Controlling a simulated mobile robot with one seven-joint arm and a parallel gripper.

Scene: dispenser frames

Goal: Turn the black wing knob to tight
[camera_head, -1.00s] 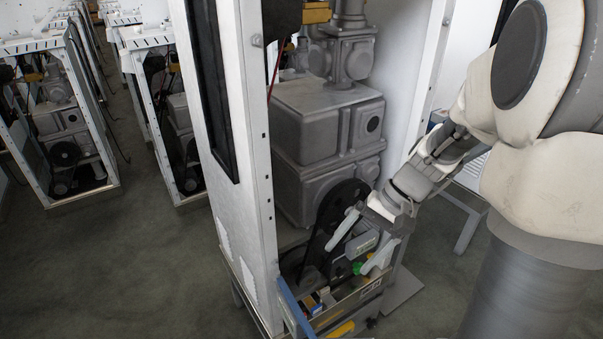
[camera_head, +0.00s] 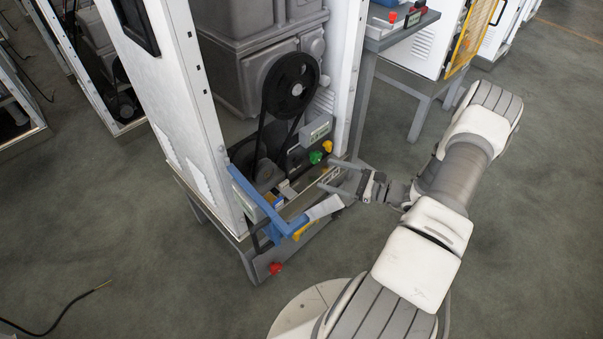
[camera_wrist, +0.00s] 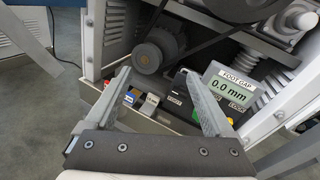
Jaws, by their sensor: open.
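I cannot clearly make out the black wing knob in either view; the dark parts around the lower panel blend together. A grey display box (camera_head: 318,131) stands at the bottom of the open cabinet; in the wrist view its screen (camera_wrist: 232,86) reads "FOOT GAP 0.0 mm". A "LOCK" label shows below the screen. My gripper (camera_head: 325,173) is open and empty, at the cabinet's lower front edge. In the wrist view my gripper (camera_wrist: 156,74) has its fingers wide apart, the right one covering part of the dark panel beside the display.
A green knob (camera_head: 315,157) and a yellow knob (camera_head: 328,146) sit below the display box. A black pulley (camera_head: 290,84) with a belt is above. A blue bar (camera_head: 265,203) juts from the front. A red knob (camera_head: 276,268) is low.

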